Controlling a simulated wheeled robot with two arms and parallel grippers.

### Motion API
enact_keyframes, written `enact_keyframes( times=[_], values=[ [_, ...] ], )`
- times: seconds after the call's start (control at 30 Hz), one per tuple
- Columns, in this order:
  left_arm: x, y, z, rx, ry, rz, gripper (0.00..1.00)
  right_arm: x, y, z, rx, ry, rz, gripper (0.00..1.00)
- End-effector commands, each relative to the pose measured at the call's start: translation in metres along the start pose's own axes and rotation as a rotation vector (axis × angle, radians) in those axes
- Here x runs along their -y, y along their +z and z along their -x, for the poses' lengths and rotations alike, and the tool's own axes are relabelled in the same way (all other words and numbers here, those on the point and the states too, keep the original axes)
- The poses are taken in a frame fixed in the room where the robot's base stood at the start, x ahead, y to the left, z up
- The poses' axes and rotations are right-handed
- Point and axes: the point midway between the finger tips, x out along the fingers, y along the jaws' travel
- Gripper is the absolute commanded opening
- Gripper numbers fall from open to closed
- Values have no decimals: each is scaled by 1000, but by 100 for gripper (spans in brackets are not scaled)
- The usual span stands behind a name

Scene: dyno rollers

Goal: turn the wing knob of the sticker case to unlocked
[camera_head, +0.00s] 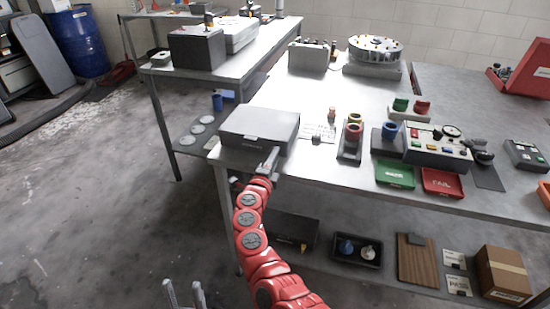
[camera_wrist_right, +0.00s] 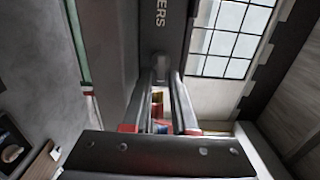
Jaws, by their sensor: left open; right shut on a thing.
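The sticker case (camera_head: 259,126) is a closed grey box with a lighter lid at the table's front left corner. In the right wrist view its dark front (camera_wrist_right: 160,25) bears light letters ending in "ERS". My right gripper (camera_head: 272,158) reaches the front of the case. In the wrist view its two fingers (camera_wrist_right: 160,88) are close around the small grey wing knob (camera_wrist_right: 158,66), whose wings are mostly hidden between the fingertips, so its angle cannot be told. My left gripper (camera_head: 184,293) is open and empty, low over the floor, apart from the table.
Right of the case stand a rack with coloured rings (camera_head: 351,139), a control box (camera_head: 436,148), a green tray (camera_head: 395,174) and a red tray (camera_head: 442,182). A lower shelf holds a dark tray (camera_head: 356,250) and a cardboard box (camera_head: 503,272). Floor at left is clear.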

Motion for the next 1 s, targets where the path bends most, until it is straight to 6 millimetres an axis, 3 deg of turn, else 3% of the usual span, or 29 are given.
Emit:
enact_keyframes(
  times=[0.17,0.2,0.3,0.53,0.67,0.87,1.0],
  values=[
    [0,0,0,0,0,0,50,0,4,1,8,0,0,0],
    [0,0,0,0,0,0,50,0,4,1,8,0,0,28],
    [0,0,0,0,0,0,50,0,3,1,7,0,0,41],
    [0,0,-2,0,0,0,50,1,2,1,4,0,11,41],
    [1,-3,-16,0,0,0,50,7,1,0,2,0,92,41],
    [3,-10,-57,0,0,0,50,16,2,1,3,1,410,41],
    [4,-14,-86,0,0,0,50,21,6,1,7,-3,714,41]
  ],
)
